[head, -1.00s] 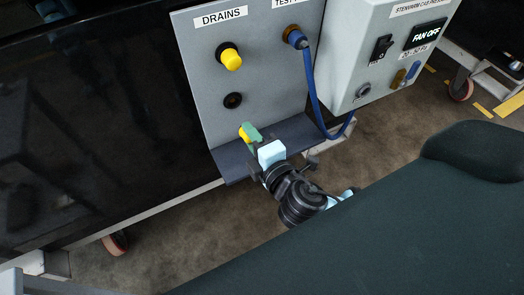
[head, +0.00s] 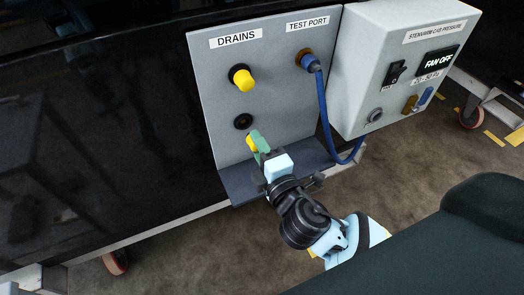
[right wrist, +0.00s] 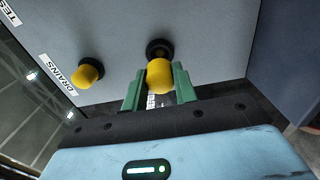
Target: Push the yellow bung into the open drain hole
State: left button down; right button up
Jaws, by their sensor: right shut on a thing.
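My right gripper (head: 258,144) has its green fingers shut on a yellow bung (head: 251,144). It holds the bung in front of the grey drain panel (head: 222,130), a little below the open drain hole (head: 243,121) in the head view. In the right wrist view the held bung (right wrist: 160,77) is between the green fingers, and the dark hole (right wrist: 158,48) shows just beyond it, partly covered by the bung. A gap seems to remain, though its depth is hard to judge. My left gripper is not in view.
A second yellow bung (head: 243,79) sits in the upper drain under the DRAINS label (head: 235,42). A blue hose (head: 325,115) hangs from the test port to the right. A grey control box (head: 400,70) stands beyond it. A dark ledge (head: 238,188) juts out below the panel.

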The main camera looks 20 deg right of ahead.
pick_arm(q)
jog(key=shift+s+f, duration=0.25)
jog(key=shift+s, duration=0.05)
pick_arm(e)
jog(key=shift+w, duration=1.8)
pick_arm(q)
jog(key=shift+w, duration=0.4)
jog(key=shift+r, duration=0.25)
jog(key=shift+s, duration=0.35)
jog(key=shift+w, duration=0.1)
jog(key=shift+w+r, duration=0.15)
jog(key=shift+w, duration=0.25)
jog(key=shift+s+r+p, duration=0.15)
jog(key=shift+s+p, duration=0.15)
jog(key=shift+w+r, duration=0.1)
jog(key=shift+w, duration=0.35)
pick_arm(e)
jog(key=shift+w, duration=0.45)
